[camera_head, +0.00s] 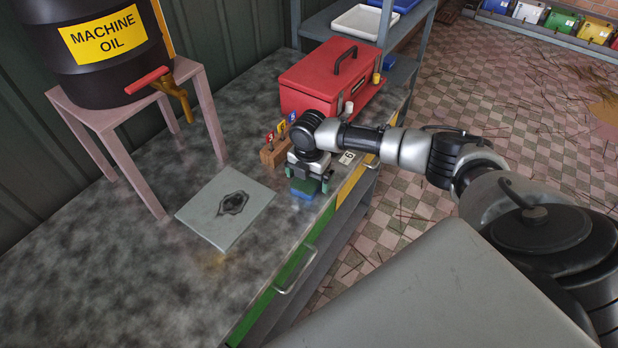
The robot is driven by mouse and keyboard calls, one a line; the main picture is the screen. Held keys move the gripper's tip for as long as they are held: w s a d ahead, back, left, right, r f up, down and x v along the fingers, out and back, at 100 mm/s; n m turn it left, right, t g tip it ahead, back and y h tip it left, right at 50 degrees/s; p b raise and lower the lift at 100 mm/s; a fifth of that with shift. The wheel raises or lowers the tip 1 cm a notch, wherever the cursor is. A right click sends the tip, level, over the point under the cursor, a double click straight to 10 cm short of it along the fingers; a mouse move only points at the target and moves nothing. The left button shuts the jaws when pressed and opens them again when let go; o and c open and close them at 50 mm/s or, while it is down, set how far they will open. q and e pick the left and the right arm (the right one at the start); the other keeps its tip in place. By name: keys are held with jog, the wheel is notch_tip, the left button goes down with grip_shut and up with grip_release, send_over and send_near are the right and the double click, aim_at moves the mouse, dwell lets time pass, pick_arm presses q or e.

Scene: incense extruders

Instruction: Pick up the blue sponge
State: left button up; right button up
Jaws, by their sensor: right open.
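The blue sponge (302,194) lies on the grey workbench (140,290) near its front edge, at the middle of the view. It is partly hidden by my right gripper (308,186), which points down over it. The right gripper is open, with its greenish fingers at the sponge's top and sides. I cannot tell whether the fingers touch it. My right arm reaches in from the right. My left gripper is not in view.
A red toolbox (318,82) is farther back. A grey plate (226,208) lies to the left. A black machine oil drum (92,62) sits on a pinkish stand (124,122).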

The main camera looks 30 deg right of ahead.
jog(key=shift+f, duration=0.3)
jog(key=c, duration=1)
jog(key=shift+r, duration=0.15)
jog(key=shift+r, duration=0.55)
notch_tip(320, 180, up, 3)
jog(key=shift+s+d+b, duration=0.1)
jog(key=shift+s+b, duration=0.05)
jog(key=shift+b, duration=0.5)
jog(key=s+d+r+b, duration=0.1)
jog(key=s+d+r, duration=0.2)
jog(key=s+r, duration=0.3)
jog(key=s, duration=0.5)
jog(key=shift+r, duration=0.35)
jog(key=shift+d, duration=0.1)
